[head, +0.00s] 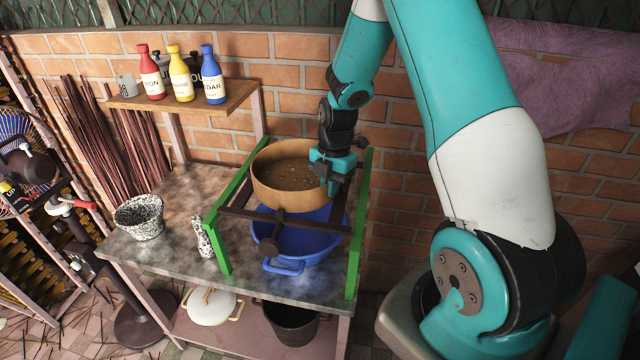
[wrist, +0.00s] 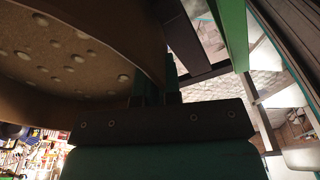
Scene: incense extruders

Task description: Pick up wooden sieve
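The wooden sieve (head: 262,199) is a round, light-brown hoop with a speckled bottom. In the head view it sits at the top of the green-and-dark frame, above a blue basin (head: 318,243). My gripper (head: 332,186) is at the sieve's right side, pointing down. In the wrist view the sieve (wrist: 75,55) fills the upper left, with pale lumps on its bottom. My fingers (wrist: 156,88) are close together at its wall and look shut on it. Their tips are partly hidden. I cannot tell if the sieve is clear of the rails.
Green posts (head: 228,242) and dark rails (head: 335,228) surround the basin. A shelf (head: 190,103) with several bottles is behind. Open space lies above the sieve.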

